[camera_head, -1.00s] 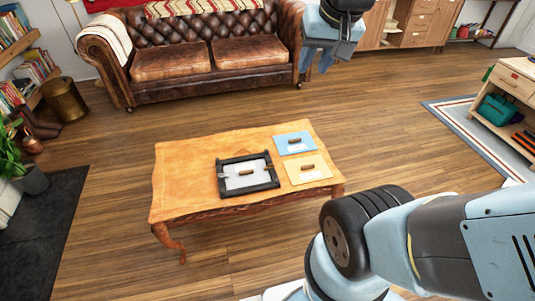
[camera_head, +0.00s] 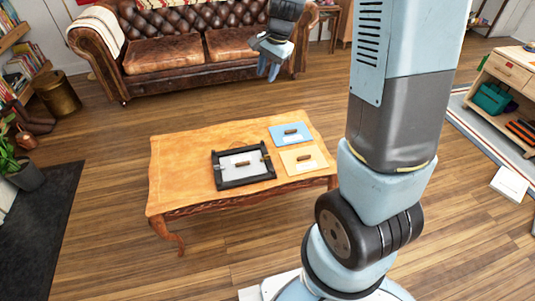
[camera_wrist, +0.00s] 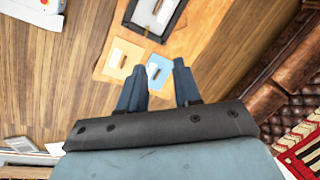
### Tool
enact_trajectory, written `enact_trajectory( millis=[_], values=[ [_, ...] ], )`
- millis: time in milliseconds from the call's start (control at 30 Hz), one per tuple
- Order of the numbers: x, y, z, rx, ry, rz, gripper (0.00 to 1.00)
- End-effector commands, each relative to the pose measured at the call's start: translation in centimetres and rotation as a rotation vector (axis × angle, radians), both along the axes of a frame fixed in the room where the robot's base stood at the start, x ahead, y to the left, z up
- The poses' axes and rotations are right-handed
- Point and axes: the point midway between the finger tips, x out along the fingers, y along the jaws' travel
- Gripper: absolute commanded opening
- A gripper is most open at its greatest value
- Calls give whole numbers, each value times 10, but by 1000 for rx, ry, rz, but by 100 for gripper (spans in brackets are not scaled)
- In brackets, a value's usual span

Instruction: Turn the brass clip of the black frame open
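The black frame (camera_head: 247,182) lies flat on the wooden coffee table, with a pale panel and a brown handle inside it. A small brass-coloured spot (camera_head: 267,157) shows on its right side, perhaps the clip; it is too small to tell how it is turned. In the wrist view the black frame (camera_wrist: 149,34) shows at the top, partly cut off. My gripper (camera_head: 268,71) is in the air beyond the table, near the sofa, well away from the frame. Its two fingers (camera_wrist: 158,65) are apart with nothing between them.
On the table (camera_head: 185,155), a blue card (camera_head: 281,141) and a cream card (camera_head: 295,166), each with a brown handle, lie right of the frame. The leather sofa (camera_head: 165,58) stands behind. The table's left part is clear. My arm blocks part of the right side.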

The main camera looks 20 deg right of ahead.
Motion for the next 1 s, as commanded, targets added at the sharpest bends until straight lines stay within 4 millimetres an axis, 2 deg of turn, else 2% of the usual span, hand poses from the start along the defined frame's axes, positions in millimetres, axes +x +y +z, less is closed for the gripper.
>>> enact_trajectory(
  millis=[33, 200, 500, 800, 1000],
  values=[
    [10, 0, -16, 2, 22, -33, 33],
    [37, 0, -67, 9, 79, -158, 33],
    [73, -3, -166, -10, 166, -377, 33],
    [89, -14, -270, -63, 230, -583, 33],
    [91, -20, -315, -92, 248, -670, 33]
  ],
)
